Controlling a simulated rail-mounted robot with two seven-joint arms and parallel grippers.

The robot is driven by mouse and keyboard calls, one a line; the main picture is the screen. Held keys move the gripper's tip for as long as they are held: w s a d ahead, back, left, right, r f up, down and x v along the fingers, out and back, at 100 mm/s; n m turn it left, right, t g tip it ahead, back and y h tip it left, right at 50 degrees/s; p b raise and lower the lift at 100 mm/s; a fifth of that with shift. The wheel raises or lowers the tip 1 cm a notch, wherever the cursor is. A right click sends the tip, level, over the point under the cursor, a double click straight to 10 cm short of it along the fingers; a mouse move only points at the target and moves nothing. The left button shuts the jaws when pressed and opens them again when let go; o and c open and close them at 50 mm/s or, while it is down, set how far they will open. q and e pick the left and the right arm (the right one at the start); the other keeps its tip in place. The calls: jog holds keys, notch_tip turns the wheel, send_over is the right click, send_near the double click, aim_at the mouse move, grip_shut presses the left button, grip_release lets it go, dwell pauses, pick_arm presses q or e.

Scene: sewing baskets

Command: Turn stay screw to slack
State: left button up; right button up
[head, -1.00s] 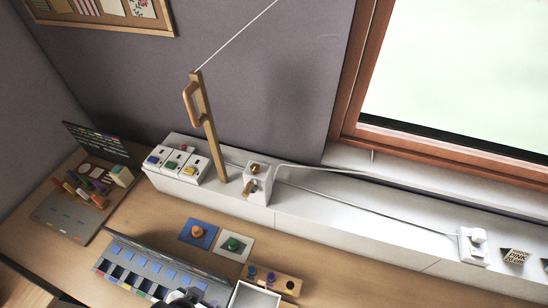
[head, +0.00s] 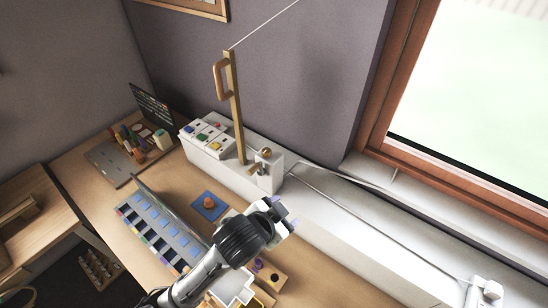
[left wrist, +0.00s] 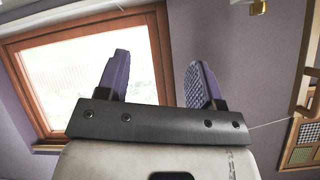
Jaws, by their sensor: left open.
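A white block (head: 270,172) stands on the white ledge, with a round brass-coloured knob (head: 266,153) on top and a small wooden lever (head: 256,168) on its side. I take the knob for the stay screw, but cannot be sure. A tall wooden bar (head: 235,105) with a handle stands just left of the block, with a thin cord running up from its top. My left gripper (head: 287,211) is in front of and below the block, apart from it. In the left wrist view its purple fingers (left wrist: 160,85) are spread and nothing shows between them. My right gripper is not in view.
A box with coloured buttons (head: 207,139) sits left of the bar. A blue plate with an orange knob (head: 208,203) and a compartment tray (head: 160,226) lie on the desk. A white cord (head: 390,230) runs along the ledge to a white fitting (head: 487,293).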

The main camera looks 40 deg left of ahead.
pick_arm(q)
jog(key=w+d+r+m+t+h+b, duration=0.1)
jog(key=w+r+m+t+h+b, duration=0.35)
jog(key=w+r+m, duration=0.6)
jog(key=w+d+r+m+t+h+b, duration=0.1)
jog(key=w+r+m+t+h+b, duration=0.4)
jog(key=r, duration=1)
jog(key=w+d+r+m+t+h+b, duration=0.15)
jog(key=w+r+m+t, duration=0.3)
jog(key=r+m, duration=0.8)
jog(key=w+a+f+m+g+y, duration=0.1)
jog(key=w+a+f+m+g, duration=0.25)
jog(key=f+m, duration=0.2)
jog(key=w+a+f+m+g+b, duration=0.1)
jog(key=w+a+f+m+g, duration=0.15)
jog(key=f+m+g, duration=0.35)
jog(key=w+a+f+m+g+y, duration=0.1)
jog(key=w+a+f+m+g, duration=0.1)
jog(key=w+f+m+g, duration=0.4)
jog(key=m+g+y, duration=0.9)
jog(key=m+g, duration=0.1)
send_near(266, 150)
jog(key=shift+t, duration=0.25)
jog(key=f, duration=0.6)
jog(key=f+p, duration=0.1)
jog(key=f, duration=0.2)
jog(key=shift+s+d+f, duration=0.1)
jog(key=shift+s+f, duration=0.15)
